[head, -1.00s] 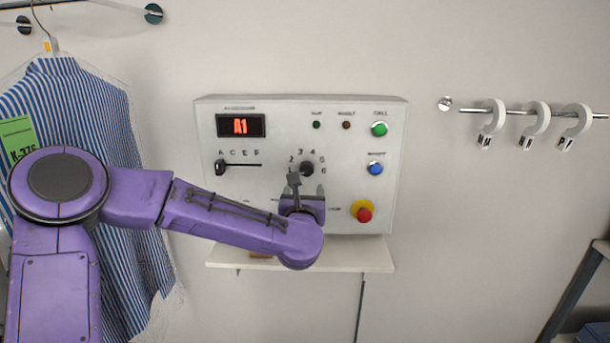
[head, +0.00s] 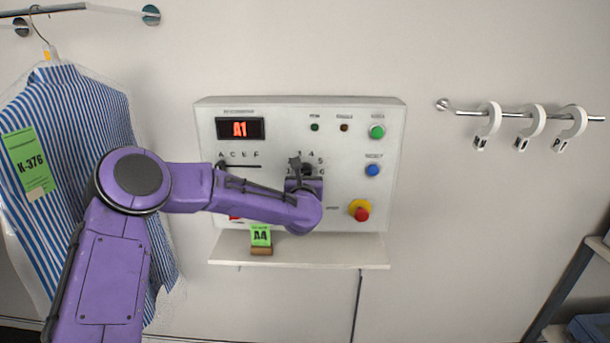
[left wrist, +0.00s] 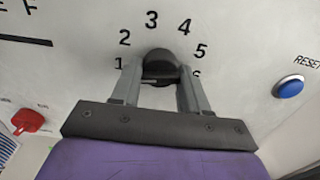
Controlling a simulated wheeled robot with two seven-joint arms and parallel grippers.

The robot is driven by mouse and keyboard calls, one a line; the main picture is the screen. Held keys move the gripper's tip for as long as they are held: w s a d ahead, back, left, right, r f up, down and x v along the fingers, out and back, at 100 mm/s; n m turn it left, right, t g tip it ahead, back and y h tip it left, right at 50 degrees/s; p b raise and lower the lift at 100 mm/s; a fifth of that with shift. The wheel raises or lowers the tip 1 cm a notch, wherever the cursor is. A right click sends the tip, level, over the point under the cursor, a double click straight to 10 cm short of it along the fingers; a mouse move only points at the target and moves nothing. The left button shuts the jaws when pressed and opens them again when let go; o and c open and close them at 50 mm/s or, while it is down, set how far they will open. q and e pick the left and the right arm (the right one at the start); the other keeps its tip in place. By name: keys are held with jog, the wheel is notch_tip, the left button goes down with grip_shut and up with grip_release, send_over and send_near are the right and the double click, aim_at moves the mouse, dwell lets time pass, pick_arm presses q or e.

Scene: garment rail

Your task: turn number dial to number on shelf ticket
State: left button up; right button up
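The black number dial (left wrist: 160,60) sits on the white control panel, with the numbers 1 to 6 around it. My left gripper (head: 296,163) is at the dial and hides most of it in the head view. In the left wrist view my left gripper (left wrist: 161,70) is open, one finger on each side of the knob; I cannot tell whether either touches. The green shelf ticket (head: 261,236) reads A4 and stands in a brown holder on the shelf (head: 320,252). The red display (head: 240,129) reads A1. My right gripper is not in view.
A letter slider (head: 222,165) is left of the dial. A green button (head: 377,132), a blue button (head: 373,170) and a red-and-yellow stop button (head: 361,212) are on the right. A bagged striped shirt (head: 70,110) hangs left, near my arm. A hook rail (head: 510,114) is right.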

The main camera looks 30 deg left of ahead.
pick_arm(q)
jog(key=c, duration=0.3)
jog(key=shift+c, duration=0.2)
